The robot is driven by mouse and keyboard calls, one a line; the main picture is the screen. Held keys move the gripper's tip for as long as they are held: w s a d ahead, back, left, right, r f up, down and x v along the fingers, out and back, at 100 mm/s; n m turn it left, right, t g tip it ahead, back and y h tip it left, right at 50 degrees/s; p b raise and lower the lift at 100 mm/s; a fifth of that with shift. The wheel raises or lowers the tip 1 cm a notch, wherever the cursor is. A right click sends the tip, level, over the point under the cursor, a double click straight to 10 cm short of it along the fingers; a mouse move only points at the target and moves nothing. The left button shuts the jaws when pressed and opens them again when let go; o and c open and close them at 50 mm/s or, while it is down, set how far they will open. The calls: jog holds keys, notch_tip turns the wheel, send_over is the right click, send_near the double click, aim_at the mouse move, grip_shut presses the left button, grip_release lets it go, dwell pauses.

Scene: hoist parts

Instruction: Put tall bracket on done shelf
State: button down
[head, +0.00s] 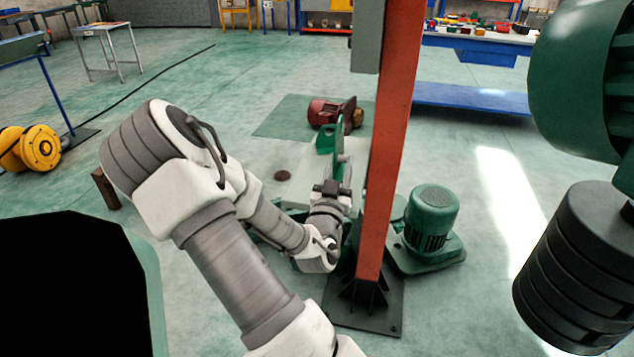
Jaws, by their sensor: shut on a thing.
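My gripper (331,187) is near the middle of the head view, at the end of my white and grey arm, just left of the orange post. It is shut on a tall green bracket (326,139), which stands up beyond the fingers and has a hole near its top. The bracket's lower part is hidden by my gripper and arm. Whether it touches the pale surface (298,184) behind it I cannot tell. No shelf is marked as the done shelf; a low blue shelf (470,99) runs under the workbench at the back right.
The orange post (392,130) stands close right of my gripper. A green motor (430,222) sits right of its foot. A red motor (330,112) lies behind the bracket. Large green and black hoist parts (575,270) crowd the right edge. Open floor lies at the back left.

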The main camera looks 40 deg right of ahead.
jog(key=w+f, duration=0.1)
jog(key=w, duration=0.1)
jog(key=w+a+f, duration=0.1)
jog(key=w+f, duration=0.1)
jog(key=w, duration=0.1)
jog(key=w+a+f+b, duration=0.1)
jog(key=w, duration=0.1)
jog(key=shift+w+a+f, duration=0.2)
jog(key=shift+a+f, duration=0.05)
jog(key=shift+f+b, duration=0.65)
jog(key=shift+f, duration=1.4)
jog(key=shift+f, duration=0.2)
jog(key=c, duration=0.6)
grip_release()
jog(key=shift+o, duration=0.2)
jog(key=shift+a+r, duration=0.1)
jog(key=shift+r, duration=0.05)
